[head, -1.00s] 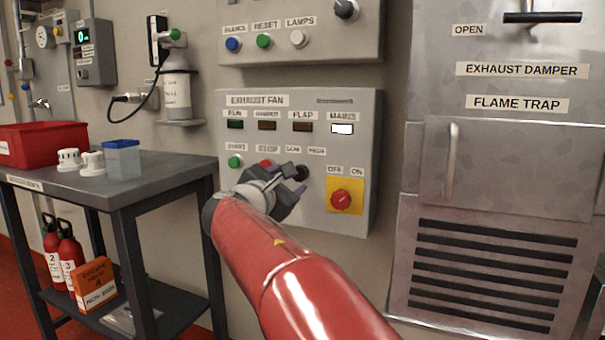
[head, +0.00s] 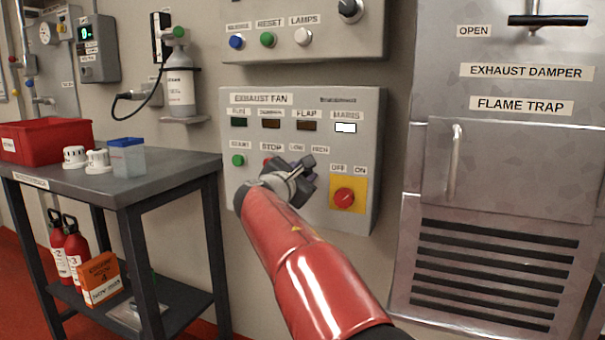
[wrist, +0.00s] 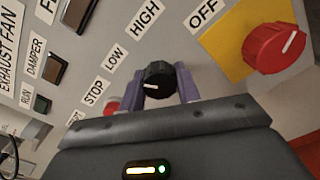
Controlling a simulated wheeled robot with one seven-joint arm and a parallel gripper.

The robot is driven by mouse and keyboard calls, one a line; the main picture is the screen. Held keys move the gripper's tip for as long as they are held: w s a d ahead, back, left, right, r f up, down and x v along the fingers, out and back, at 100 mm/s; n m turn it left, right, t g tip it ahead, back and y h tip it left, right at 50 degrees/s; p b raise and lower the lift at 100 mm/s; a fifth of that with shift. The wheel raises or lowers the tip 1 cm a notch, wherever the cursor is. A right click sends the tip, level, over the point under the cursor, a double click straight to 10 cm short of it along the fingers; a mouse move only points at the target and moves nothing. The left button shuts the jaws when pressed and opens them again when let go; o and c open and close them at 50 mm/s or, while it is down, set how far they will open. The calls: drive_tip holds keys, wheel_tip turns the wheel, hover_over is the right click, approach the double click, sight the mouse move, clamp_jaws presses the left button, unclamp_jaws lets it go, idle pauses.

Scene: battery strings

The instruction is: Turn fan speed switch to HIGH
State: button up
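The fan speed switch is a black round knob (wrist: 156,78) with a short white pointer line, below the LOW (wrist: 115,57) and HIGH (wrist: 145,19) labels in the wrist view. My gripper (wrist: 162,88) has one purple finger close against each side of the knob and looks shut on it. I cannot tell for certain which label the pointer faces. In the head view my gripper (head: 304,170) is at the exhaust fan panel (head: 232,205) and hides the knob. The wrist is tilted relative to the panel's lettering.
The red OFF/ON rotary switch (head: 344,197) on its yellow plate is close to the right of my gripper. The red stop button (wrist: 111,103) is close on the other side. A grey table (head: 180,176) with a red bin (head: 45,144) stands at left.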

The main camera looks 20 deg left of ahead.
drive_tip(key=shift+c, duration=1.4)
drive_tip(key=shift+f+m, duration=0.1)
drive_tip(key=shift+m, duration=0.2)
drive_tip(key=m+b, duration=0.3)
drive_tip(key=shift+f, duration=0.1)
drive_tip(key=m+b, duration=0.2)
drive_tip(key=m, duration=0.3)
drive_tip(key=shift+m+b, duration=0.85)
drive_tip(key=shift+m, duration=0.75)
